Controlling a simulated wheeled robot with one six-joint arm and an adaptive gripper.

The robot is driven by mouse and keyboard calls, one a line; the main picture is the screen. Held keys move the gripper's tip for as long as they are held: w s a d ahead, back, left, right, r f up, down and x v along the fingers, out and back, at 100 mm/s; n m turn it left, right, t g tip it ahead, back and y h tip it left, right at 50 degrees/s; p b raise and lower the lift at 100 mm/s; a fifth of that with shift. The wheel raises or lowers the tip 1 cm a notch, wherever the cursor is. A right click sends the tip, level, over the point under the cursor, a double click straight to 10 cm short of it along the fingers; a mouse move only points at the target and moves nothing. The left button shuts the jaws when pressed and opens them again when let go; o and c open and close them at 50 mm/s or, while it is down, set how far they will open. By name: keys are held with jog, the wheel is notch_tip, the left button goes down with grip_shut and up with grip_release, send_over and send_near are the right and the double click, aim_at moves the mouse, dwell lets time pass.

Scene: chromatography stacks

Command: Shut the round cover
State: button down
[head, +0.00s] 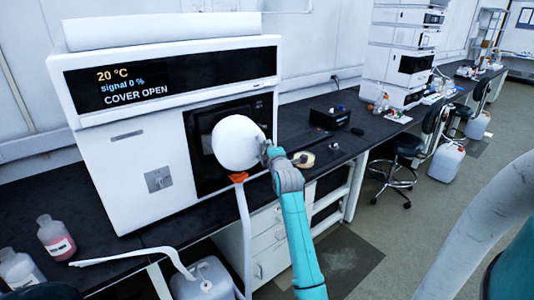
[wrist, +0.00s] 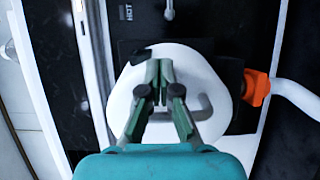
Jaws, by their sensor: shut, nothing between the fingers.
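The round white cover (head: 238,143) stands out in front of the dark panel of a white instrument (head: 140,150). The instrument's display (head: 135,84) reads "20 °C", "signal 0 %" and "COVER OPEN". My gripper (head: 267,149) is at the right edge of the cover in the head view. In the wrist view my gripper (wrist: 159,66) is shut and empty, with its fingers in front of the white cover (wrist: 205,75). I cannot tell whether the fingertips touch it. The cover's hinge is not clearly visible.
An orange fitting (head: 238,177) with a white hose hangs just below the cover; the fitting also shows in the wrist view (wrist: 257,87). A pink bottle (head: 56,238) stands at the left. A black box (head: 329,117) sits on the bench to the right.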

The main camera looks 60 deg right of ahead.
jog(key=s+d+x, duration=0.1)
jog(key=x, duration=0.5)
jog(key=shift+w, duration=0.25)
jog(key=shift+d+r, duration=0.1)
jog(key=shift+r, duration=0.15)
jog(key=shift+f, duration=0.1)
